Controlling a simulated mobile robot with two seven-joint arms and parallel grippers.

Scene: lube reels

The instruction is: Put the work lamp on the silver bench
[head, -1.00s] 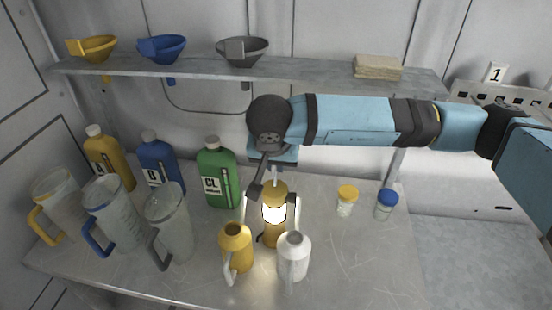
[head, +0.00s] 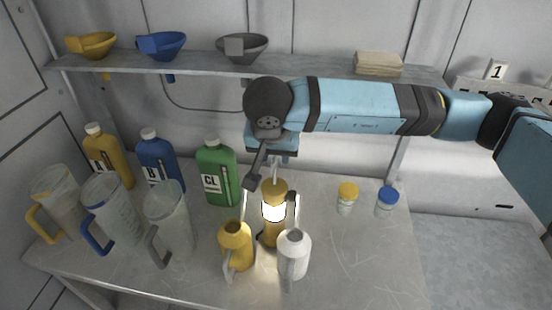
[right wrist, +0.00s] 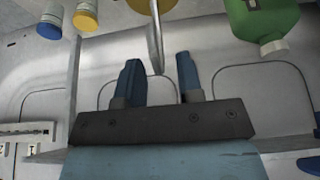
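The work lamp (head: 274,190) is yellow with a glowing white band and a thin metal hook on top. It stands upright on the silver-grey bench (head: 345,265), behind and between a yellow can and a white can. My right gripper (head: 281,160) is above the lamp, pointing down at the hook. In the right wrist view, its two dark blue fingers (right wrist: 158,65) are apart, with the hook's end (right wrist: 155,45) close to the gap between them; neither finger visibly presses on it. The lamp's base is partly hidden by the cans. My left gripper is out of view.
The yellow can (head: 236,248) and white can (head: 293,256) stand close in front. A green bottle (head: 217,175) is left; two small jars, yellow-lidded (head: 347,198) and blue-lidded (head: 386,202), are right. Jugs crowd the left. A shelf (head: 310,66) runs behind my arm.

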